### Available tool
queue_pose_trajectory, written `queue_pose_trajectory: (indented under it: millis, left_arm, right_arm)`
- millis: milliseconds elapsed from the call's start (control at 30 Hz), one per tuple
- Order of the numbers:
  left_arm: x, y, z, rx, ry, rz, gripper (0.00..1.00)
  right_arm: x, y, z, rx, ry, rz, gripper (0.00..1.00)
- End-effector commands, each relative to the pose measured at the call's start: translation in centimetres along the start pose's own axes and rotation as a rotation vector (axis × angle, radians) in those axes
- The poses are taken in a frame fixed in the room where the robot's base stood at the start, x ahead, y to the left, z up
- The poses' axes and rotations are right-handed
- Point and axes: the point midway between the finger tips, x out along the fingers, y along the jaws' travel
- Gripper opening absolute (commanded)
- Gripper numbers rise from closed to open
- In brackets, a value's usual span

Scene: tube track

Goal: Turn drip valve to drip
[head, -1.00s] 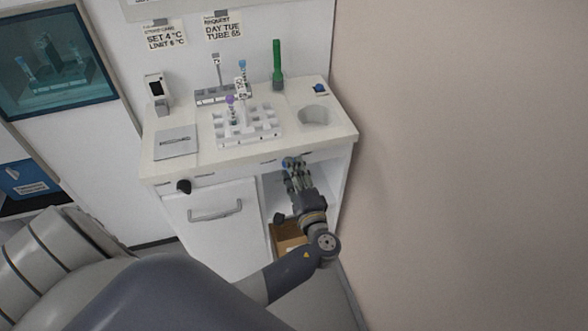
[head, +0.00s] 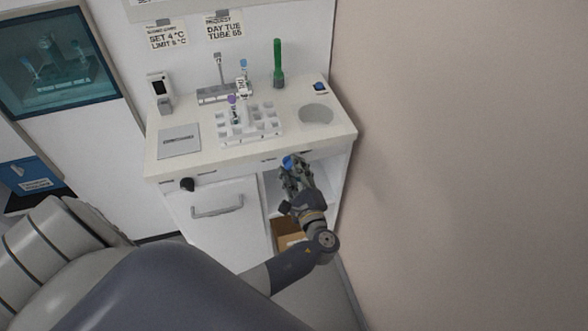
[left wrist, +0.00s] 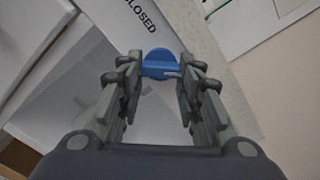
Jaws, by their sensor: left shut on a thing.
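The drip valve's blue knob (head: 288,161) is on the front of the white counter unit, just under the worktop's front edge. My left gripper (head: 291,170) reaches it from the front and is shut on it. In the left wrist view the blue knob (left wrist: 160,65) sits between the two fingertips (left wrist: 160,72), with a slim light pointer on its right side. A label reading "CLOSED" (left wrist: 138,17) lies up and left of the knob. Other marks around the knob are not readable. My right gripper is not in view.
The worktop (head: 190,166) carries a white tube rack (head: 250,135), a green tube (head: 278,65) and a round basin (head: 316,113). A drawer handle (head: 217,206) and a black knob (head: 187,184) are left of my gripper. The beige wall (head: 450,150) is close on the right.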

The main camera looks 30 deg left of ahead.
Motion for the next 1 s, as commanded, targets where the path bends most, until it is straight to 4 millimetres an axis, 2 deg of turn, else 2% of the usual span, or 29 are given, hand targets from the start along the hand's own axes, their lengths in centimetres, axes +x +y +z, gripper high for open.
queue_pose_trajectory:
  millis: [333,367,433,467,800,867,1000]
  left_arm:
    - [0.0,0.1,-0.1,0.003,0.002,0.001,0.09]
    - [0.0,0.1,-0.1,0.003,0.002,0.001,0.35]
    - [0.0,0.1,-0.1,0.003,0.001,0.001,0.51]
    - [0.0,0.1,-0.1,0.003,0.001,0.001,0.53]
    - [-0.2,0.0,0.0,0.002,0.001,0.000,0.53]
    - [-0.6,0.0,-0.1,0.001,0.002,0.001,0.53]
    - [-2.6,0.1,-0.1,0.001,0.003,0.002,0.53]
  right_arm:
    - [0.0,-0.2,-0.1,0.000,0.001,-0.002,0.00]
    - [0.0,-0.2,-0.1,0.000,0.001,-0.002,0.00]
    - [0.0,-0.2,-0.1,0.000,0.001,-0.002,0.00]
    - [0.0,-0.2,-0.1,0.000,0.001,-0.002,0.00]
    - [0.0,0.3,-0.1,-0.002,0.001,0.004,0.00]
    - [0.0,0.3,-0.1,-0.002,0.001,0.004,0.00]
    - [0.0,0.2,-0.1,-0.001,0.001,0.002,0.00]
